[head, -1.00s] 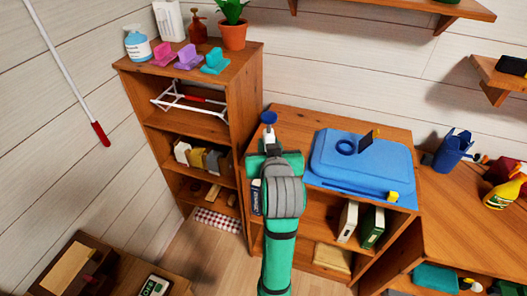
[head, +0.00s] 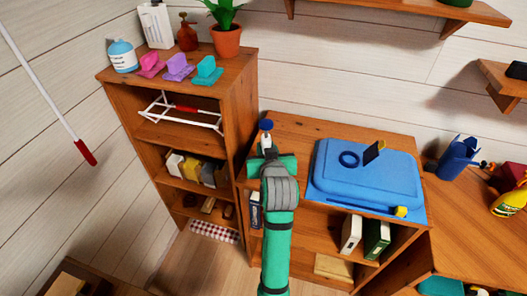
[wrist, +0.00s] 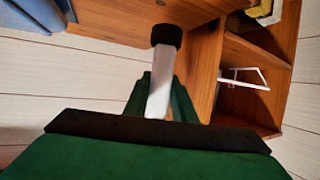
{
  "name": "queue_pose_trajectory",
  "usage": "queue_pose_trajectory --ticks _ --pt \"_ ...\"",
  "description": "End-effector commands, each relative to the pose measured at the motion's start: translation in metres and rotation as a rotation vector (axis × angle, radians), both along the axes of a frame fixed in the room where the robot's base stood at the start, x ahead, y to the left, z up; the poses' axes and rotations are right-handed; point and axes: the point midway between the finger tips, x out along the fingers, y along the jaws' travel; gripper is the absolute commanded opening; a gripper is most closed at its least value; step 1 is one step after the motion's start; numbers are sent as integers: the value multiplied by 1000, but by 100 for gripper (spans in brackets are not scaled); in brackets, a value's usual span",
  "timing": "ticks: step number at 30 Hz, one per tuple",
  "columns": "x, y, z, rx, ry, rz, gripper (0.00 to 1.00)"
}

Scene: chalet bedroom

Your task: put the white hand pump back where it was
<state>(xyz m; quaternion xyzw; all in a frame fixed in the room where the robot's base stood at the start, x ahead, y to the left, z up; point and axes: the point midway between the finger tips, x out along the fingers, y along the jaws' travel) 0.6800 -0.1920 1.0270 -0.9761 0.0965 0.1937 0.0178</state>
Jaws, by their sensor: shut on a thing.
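The white hand pump (head: 266,138) is upright in my gripper (head: 265,150), with its blue top showing above the arm. In the head view it appears in front of the low wooden cabinet's top (head: 290,127), near the tall bookcase; my arm hides its lower part. In the wrist view the pump's pale shaft (wrist: 159,92) and dark end stand out between the green fingers, and my gripper (wrist: 160,100) is shut on it. I cannot tell from these views whether the pump touches any surface.
The tall bookcase (head: 240,85) has a blue-labelled bottle (head: 122,57), coloured holders (head: 178,67), a dark red spray bottle (head: 186,33) and a potted plant (head: 227,40) on top. A blue case (head: 385,175) covers much of the cabinet's right side. A blue jug (head: 460,155) stands farther right.

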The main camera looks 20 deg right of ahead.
Motion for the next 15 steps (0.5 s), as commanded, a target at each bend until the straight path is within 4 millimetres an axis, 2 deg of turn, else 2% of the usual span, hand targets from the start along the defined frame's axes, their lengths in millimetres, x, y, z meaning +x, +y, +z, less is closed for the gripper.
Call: queue_pose_trajectory --ticks 5,10,15 --pt "3 -2 -11 1 0 0 0" --pt "3 -4 -35 1 2 -4 0" --pt "4 -3 -42 0 -2 -2 0"
